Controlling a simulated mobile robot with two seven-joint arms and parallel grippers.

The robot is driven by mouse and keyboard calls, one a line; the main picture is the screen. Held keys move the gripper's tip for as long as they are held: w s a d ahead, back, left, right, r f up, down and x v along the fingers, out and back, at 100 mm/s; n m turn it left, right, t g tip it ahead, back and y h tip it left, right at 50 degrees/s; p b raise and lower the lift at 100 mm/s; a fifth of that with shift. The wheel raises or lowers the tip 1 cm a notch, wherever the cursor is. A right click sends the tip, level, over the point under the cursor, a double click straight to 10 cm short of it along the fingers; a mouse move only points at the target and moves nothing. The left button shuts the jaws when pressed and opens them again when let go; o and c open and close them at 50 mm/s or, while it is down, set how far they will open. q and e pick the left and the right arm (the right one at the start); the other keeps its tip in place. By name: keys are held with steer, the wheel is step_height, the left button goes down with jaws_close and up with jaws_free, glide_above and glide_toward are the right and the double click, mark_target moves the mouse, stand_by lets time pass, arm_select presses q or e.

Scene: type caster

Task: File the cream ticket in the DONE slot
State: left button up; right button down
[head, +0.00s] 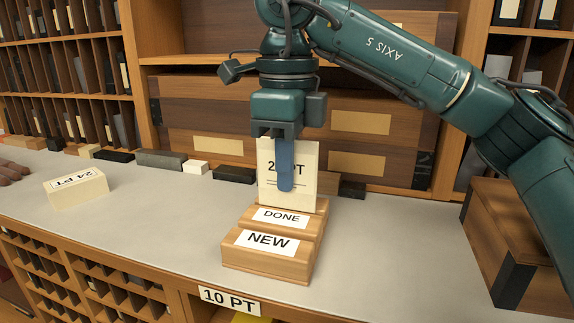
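The cream ticket (301,178) stands upright at the back of the wooden holder (268,268), behind the DONE label (283,217). Its printing is partly covered by a blue finger of my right gripper (286,178). The gripper points down, with this finger in front of the ticket's face; the finger behind is hidden. I cannot tell whether the fingers press on the ticket. The ticket's lower edge is hidden behind the DONE step. The NEW label (266,242) is on the lower front step, with no ticket in front of it. My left gripper is not in view.
A cream 24 PT block (76,187) lies on the grey counter (150,225) at the left. Dark and pale bars line the counter's back. A wooden case (500,235) stands at the right.

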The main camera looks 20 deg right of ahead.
steer(key=shift+f, duration=0.35)
steer(key=c, duration=2.1)
jaws_free()
steer(key=o, duration=0.5)
steer(key=shift+s+a+f, duration=0.1)
steer(key=shift+s+f, duration=0.05)
steer(key=shift+o, duration=0.2)
